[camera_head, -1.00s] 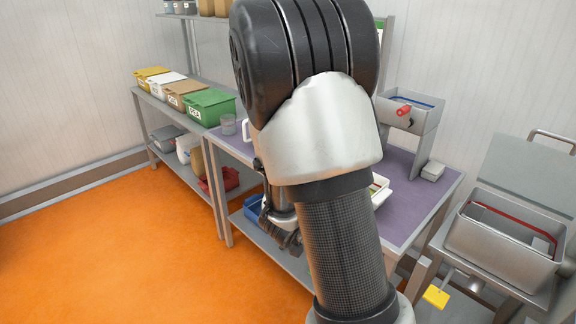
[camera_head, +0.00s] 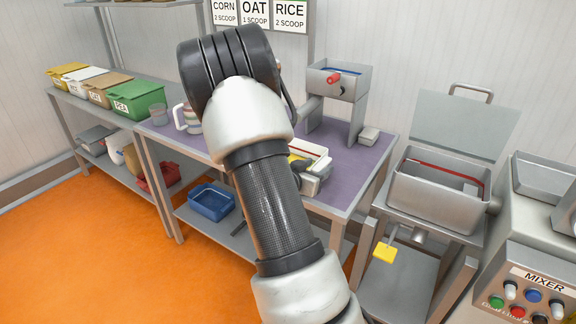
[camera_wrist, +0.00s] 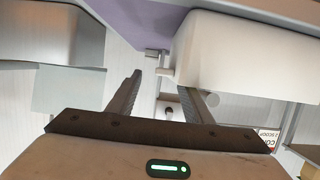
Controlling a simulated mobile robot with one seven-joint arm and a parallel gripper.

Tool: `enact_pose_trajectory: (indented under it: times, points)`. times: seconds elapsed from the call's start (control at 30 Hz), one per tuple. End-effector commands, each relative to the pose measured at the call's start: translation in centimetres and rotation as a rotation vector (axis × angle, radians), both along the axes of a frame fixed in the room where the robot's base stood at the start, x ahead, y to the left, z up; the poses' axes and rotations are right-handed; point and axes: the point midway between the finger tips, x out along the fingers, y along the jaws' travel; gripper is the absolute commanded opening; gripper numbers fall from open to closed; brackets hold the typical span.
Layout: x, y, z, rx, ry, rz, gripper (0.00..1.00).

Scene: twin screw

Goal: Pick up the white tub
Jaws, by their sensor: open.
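The white tub (camera_head: 316,151) sits on the purple worktop in the head view, with a red line along its inside and something yellow at its left. My arm hides part of it. A large pale box-shaped body (camera_wrist: 245,60), which looks like the tub, fills the upper right of the wrist view. My gripper (camera_wrist: 160,85) is open, with nothing between its fingers. Its right finger is close beside the pale body; I cannot tell if they touch. In the head view my gripper (camera_head: 308,180) is partly hidden at the tub's near side.
A striped jug (camera_head: 189,118) and a grey cup (camera_head: 158,115) stand left on the worktop (camera_head: 350,172). A grey machine with a red handle (camera_head: 338,85) stands behind. A blue bin (camera_head: 211,202) is on the shelf below. A steel hopper (camera_head: 435,190) and mixer (camera_head: 540,275) are at right.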

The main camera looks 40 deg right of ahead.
Motion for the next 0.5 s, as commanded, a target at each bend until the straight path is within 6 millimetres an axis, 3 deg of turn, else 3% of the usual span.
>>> enact_pose_trajectory:
  times: [0.3, 0.5]
  points:
    - [2.1, -3.7, -1.2, 0.001, 0.001, -0.002, 0.46]
    - [2.4, -4.2, -1.2, 0.000, -0.001, 0.001, 0.46]
